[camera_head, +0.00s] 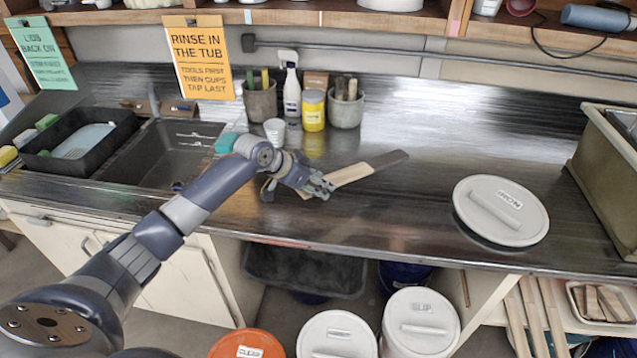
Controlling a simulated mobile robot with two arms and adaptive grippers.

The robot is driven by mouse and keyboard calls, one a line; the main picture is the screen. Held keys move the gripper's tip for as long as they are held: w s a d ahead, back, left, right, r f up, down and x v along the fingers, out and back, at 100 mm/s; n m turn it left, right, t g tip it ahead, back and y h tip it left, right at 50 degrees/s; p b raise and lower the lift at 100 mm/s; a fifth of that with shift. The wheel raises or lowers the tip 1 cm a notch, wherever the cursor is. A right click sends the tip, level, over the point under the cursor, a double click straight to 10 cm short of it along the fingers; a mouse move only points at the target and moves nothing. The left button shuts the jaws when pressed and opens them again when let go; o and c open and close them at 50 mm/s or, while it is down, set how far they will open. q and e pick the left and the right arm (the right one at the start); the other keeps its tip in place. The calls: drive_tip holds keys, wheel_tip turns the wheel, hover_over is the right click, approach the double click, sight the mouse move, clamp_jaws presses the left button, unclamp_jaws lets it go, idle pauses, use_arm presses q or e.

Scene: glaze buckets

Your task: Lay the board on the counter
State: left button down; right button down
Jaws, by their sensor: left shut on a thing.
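The board (350,175) is a narrow strip, pale wood along most of its length with a dark far end. It points up and to the right over the middle of the metal counter (400,210). My left gripper (320,188) is shut on the board near its near-left end, and its fingers hide part of it. The board looks close to the counter top, but I cannot tell whether it touches. My right gripper is not in view.
A white lid (500,211) lies on the counter at right, near a large tan bin (610,165). Pots (346,108), a yellow jar (313,112) and a white cup (275,132) stand behind. A dark sink (165,155) is at left. The counter's middle right is clear.

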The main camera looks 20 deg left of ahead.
use_arm(q)
wheel_tip(320, 180, down, 6)
drive_tip(key=b, duration=0.4)
drive_tip(key=shift+w+r+b, duration=0.1)
drive_tip(key=shift+r+b, duration=0.15)
drive_tip(key=shift+b, duration=0.15)
drive_tip(key=shift+f+b, duration=0.6)
drive_tip(key=shift+f, duration=0.9)
drive_tip(key=c, duration=0.9)
unclamp_jaws()
drive_tip(key=shift+c, duration=0.2)
drive_tip(key=shift+o, duration=0.7)
